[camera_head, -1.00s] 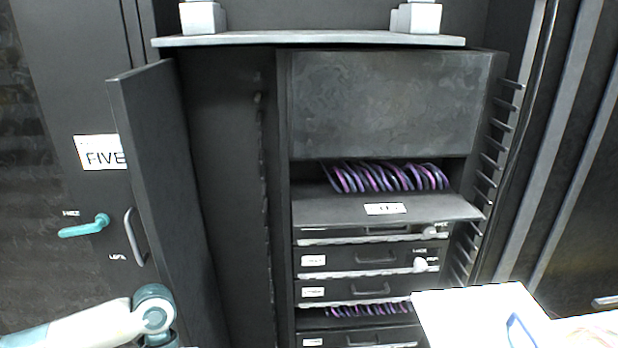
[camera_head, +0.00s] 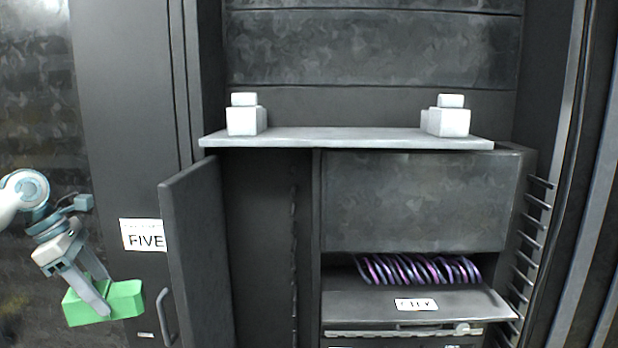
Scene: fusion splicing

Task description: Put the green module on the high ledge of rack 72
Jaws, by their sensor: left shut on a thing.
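The green module (camera_head: 126,299) is a bright green block at the lower left. My left gripper (camera_head: 103,298) is shut on it and holds it in the air, in front of the dark cabinet front left of the open door. A light grey ledge (camera_head: 345,137) runs across the top of the rack, well above and to the right of the module. White stacked blocks stand at its left end (camera_head: 246,120) and right end (camera_head: 450,121). The ledge between them is bare. No label with 72 is readable. My right gripper is not in view.
An open black door (camera_head: 200,255) stands out between the module and the rack. A sign (camera_head: 143,235) reads FIVE. Purple cables (camera_head: 415,269) fill an opening above a labelled tray (camera_head: 415,304). Pegs line the rack's right side. The space above the ledge is free.

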